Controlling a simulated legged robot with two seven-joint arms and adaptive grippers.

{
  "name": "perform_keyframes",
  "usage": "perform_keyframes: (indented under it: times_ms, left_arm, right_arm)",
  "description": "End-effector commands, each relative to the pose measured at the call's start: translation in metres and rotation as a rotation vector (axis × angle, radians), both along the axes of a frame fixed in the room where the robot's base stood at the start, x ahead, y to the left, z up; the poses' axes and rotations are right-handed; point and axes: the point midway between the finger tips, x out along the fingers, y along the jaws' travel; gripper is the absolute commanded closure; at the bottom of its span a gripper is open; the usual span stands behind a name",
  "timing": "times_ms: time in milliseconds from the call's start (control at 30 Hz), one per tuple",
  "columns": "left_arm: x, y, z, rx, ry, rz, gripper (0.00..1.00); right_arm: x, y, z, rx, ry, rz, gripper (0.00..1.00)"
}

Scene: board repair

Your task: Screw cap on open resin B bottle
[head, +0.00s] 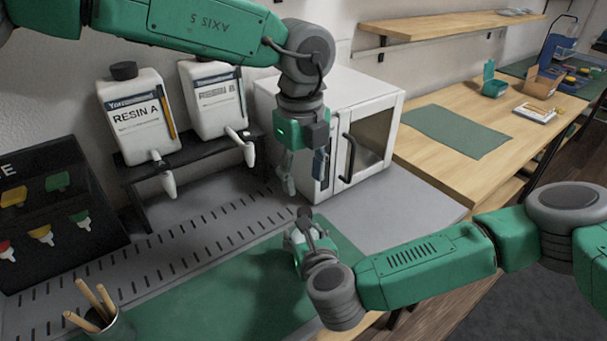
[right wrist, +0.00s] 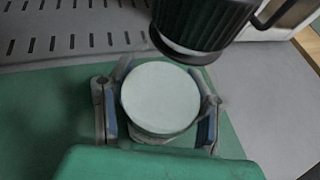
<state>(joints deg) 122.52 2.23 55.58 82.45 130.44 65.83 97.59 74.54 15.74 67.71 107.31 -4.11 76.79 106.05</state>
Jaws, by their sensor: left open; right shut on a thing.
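My right gripper (head: 303,242) is low over the green mat, below the left one. In the right wrist view its fingers are shut on a pale round thing (right wrist: 160,97), flat face toward the camera. A dark ribbed cylinder (right wrist: 205,22) shows beyond it; I cannot tell whether it is a cap.
The resin A bottle (head: 137,115), with a black cap, stands left of resin B. The white oven (head: 372,105) stands right of the rack. A cup of sticks (head: 98,322) stands front left.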

Motion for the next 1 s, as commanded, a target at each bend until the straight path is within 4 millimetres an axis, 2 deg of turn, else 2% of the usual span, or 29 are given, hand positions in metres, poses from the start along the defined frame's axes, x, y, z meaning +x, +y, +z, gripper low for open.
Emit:
perform_keyframes:
  times_ms: [167,600,800,1000]
  left_arm:
    - [0.000,0.000,-0.008,0.001,0.002,-0.002,0.59]
    - [0.000,-0.002,-0.069,0.001,0.000,-0.002,0.59]
    - [0.000,-0.002,-0.080,0.000,-0.001,-0.002,0.59]
    - [0.000,-0.002,-0.080,0.000,-0.001,-0.002,0.59]
  right_arm:
    - [0.000,0.000,0.000,0.000,0.001,0.001,1.00]
    - [0.000,0.000,0.000,0.000,0.001,0.000,1.00]
    - [0.000,0.000,0.000,0.000,0.001,0.000,1.00]
    - [0.000,0.000,0.000,0.000,0.001,0.000,1.00]
